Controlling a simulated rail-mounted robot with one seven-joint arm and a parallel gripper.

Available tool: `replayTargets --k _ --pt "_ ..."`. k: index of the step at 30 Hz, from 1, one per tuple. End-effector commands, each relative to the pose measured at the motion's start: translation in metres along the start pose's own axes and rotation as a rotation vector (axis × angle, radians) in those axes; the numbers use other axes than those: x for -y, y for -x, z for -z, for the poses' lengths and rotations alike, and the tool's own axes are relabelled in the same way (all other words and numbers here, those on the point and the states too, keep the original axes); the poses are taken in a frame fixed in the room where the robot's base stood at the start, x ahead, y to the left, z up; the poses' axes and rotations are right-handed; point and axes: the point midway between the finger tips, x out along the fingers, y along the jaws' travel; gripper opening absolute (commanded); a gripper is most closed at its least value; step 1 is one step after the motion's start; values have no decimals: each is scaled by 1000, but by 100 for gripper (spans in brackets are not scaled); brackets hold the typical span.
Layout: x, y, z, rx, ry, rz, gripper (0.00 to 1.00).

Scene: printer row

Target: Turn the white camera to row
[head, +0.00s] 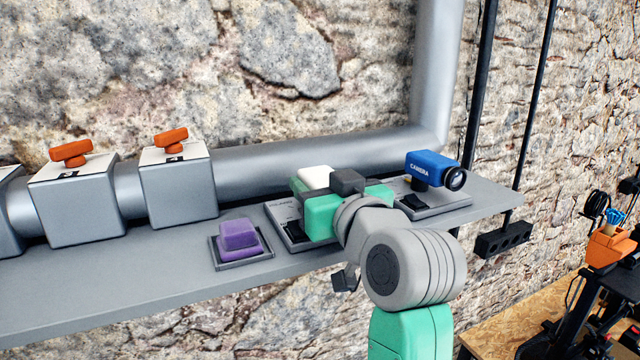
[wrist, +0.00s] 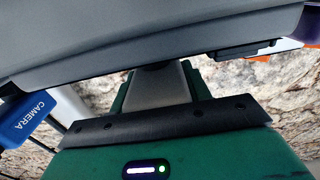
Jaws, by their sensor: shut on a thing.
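The white camera (head: 315,176) sits on a grey base plate (head: 281,214) on the shelf, mostly hidden behind my gripper (head: 326,190). The plate carries lettering too small to read and a dark block near its front. My gripper, green and dark grey, is shut on the white camera. In the wrist view a pale grey-white body, the white camera (wrist: 160,88), shows between the fingers of my gripper (wrist: 158,72). Which way its lens faces is hidden.
A blue camera (head: 431,167) stands on a similar plate to the right, close to my gripper. A purple block (head: 240,236) sits in a tray to the left. Grey boxes with orange handles (head: 178,185) stand further left. A thick pipe (head: 310,160) runs behind.

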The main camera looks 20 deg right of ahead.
Motion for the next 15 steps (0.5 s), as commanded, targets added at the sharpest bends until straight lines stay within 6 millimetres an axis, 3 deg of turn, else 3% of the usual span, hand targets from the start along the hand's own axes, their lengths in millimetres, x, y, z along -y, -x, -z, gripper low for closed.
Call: replayTargets --k 7,15 --pt "-2 0 0 1 -1 78 24" --pt "-5 0 1 -1 -1 280 24"
